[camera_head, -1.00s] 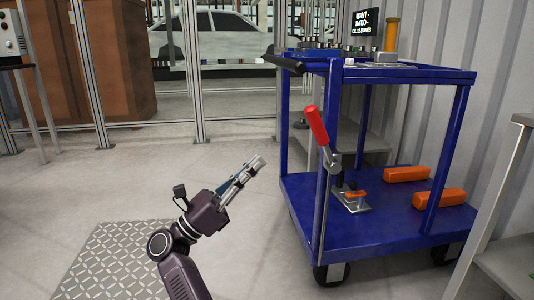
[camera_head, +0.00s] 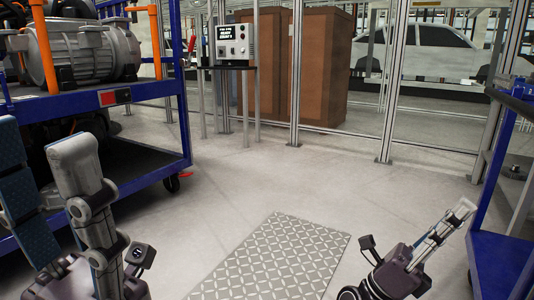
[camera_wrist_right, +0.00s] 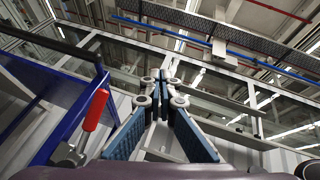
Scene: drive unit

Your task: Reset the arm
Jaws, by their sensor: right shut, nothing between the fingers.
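My right gripper (camera_head: 459,213) is at the lower right of the head view, over open floor. Its slim fingers are together and point up and to the right, with nothing between them. In the right wrist view its blue-padded fingers (camera_wrist_right: 163,85) meet at their tips. My left gripper (camera_head: 62,165) is large and close at the left edge of the head view, in front of the blue cart on the left. Its blue pads and grey links show, but it is partly cut off and its opening is unclear.
A blue cart (camera_head: 150,92) with a motor (camera_head: 85,52) stands at the left. Another blue cart (camera_head: 505,262) is cut off at the right; a red-handled clamp (camera_wrist_right: 93,110) shows in the wrist view. A control box (camera_head: 233,44) stands behind. Floor around the metal plate (camera_head: 270,258) is clear.

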